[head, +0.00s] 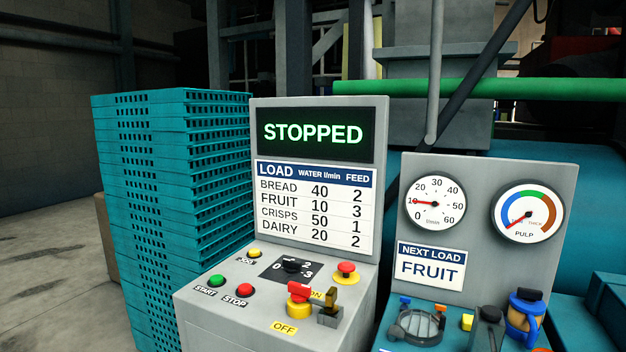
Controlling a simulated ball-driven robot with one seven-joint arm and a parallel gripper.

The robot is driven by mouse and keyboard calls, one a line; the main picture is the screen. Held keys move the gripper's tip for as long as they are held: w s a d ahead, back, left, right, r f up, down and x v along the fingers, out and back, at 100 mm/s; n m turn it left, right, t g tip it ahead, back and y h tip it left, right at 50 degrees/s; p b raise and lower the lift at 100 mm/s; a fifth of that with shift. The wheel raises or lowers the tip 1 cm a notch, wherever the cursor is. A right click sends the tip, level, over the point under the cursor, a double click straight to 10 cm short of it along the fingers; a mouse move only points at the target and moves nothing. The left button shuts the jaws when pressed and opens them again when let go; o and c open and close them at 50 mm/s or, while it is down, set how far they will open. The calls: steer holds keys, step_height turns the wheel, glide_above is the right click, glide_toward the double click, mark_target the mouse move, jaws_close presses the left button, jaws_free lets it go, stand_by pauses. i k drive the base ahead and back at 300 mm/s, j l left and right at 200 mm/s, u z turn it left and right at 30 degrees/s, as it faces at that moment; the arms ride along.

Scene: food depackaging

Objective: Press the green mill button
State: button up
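The green START button (216,281) sits at the left of the sloped grey control panel (200,305), with a START label below it. A red STOP button (244,290) is just to its right, and a yellow button (254,253) is behind them. The display (312,134) reads STOPPED in green letters. A black rotary knob (291,265) stands on a dial with 0, 2 and 3 legible; its exact setting is unclear. A red handle (299,291) on a yellow base stands between ON and OFF labels, the ON label partly hidden. My gripper is not in view.
A red mushroom button (346,268) on a yellow base is right of the knob. A load chart (312,207) hangs under the display. At right, a sign (431,266) reads NEXT LOAD FRUIT; the water gauge (435,202) reads about 10. Teal crates (160,200) are stacked left.

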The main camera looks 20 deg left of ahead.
mark_target(216, 279)
steer(key=j+u, duration=0.1)
steer(key=u, duration=0.45)
steer(key=i+j+u, duration=0.65)
steer(key=i, duration=0.15)
steer(key=i+u, duration=0.35)
steer(key=i+j, duration=0.1)
steer(key=i, duration=0.4)
steer(key=i+j, duration=0.1)
steer(key=i, duration=0.4)
